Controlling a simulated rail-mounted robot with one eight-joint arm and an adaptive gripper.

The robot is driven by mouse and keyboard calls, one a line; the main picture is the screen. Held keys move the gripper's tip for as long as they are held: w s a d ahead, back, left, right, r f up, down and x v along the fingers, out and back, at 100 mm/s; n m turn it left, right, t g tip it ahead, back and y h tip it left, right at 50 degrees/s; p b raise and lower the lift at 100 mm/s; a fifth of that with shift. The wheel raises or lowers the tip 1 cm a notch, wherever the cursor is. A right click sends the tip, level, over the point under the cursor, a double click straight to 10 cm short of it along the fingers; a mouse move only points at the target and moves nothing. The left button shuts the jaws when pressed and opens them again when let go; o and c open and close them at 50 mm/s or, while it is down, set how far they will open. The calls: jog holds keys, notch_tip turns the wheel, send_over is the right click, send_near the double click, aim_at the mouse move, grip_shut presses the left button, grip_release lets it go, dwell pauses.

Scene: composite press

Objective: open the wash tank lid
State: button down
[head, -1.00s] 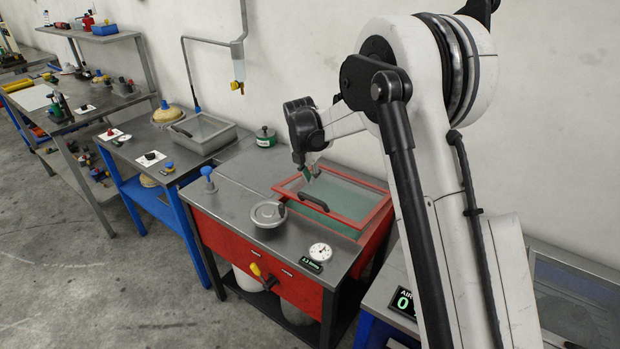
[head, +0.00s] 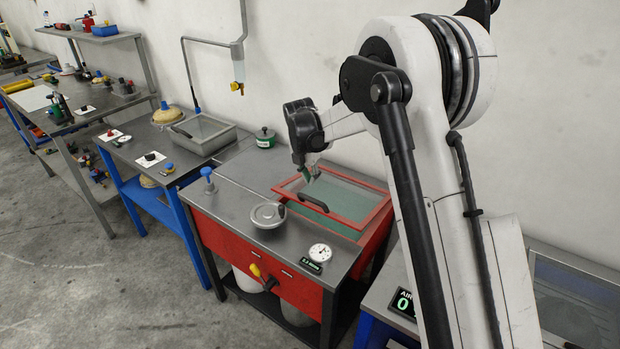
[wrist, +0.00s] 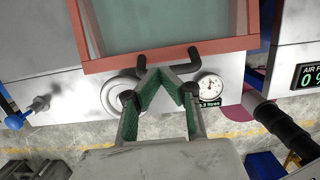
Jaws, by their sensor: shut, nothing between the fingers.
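The wash tank lid is a red frame (head: 376,214) around a clear pane, on the red tank at the right of the grey bench. Its black handle (head: 313,202) is on the front edge. A greenish strip shows between the lid's front edge and the tank rim, so the lid looks slightly raised. My gripper (head: 312,174) is above the lid, behind the handle in the head view. In the wrist view my gripper (wrist: 162,72) has its green-padded fingers meeting at the tips, empty. The handle (wrist: 182,66) lies beyond them; I cannot tell whether they touch it.
A round grey cap (head: 268,214), a dial gauge (head: 320,253) and a blue-topped knob (head: 208,178) stand on the bench near the tank. A grey basin (head: 204,134) is on the left bench.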

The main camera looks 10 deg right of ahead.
jog(key=f+b, duration=0.1)
jog(key=s+a+f+b, duration=0.1)
jog(key=s, duration=0.1)
jog(key=shift+a+f+b, duration=0.3)
jog(key=shift+f+b, duration=0.1)
send_near(307, 197)
notch_tip(307, 197, up, 3)
jog(key=s+a, duration=0.2)
jog(key=s, duration=0.1)
jog(key=s+a+f+t+h+b, duration=0.1)
jog(key=s+f+t+h+b, duration=0.1)
jog(key=s+f+b, duration=0.35)
jog(key=x, duration=0.4)
jog(key=w+x, duration=0.1)
jog(key=x, duration=0.7)
jog(key=shift+w+a, duration=0.3)
jog(key=shift+a, duration=0.05)
jog(key=shift+w+d+r, duration=0.4)
jog(key=shift+w+r, duration=0.1)
jog(key=shift+r, duration=0.2)
jog(key=shift+w+d+r, duration=0.4)
jog(key=shift+w+r, duration=0.05)
jog(key=shift+r, duration=0.25)
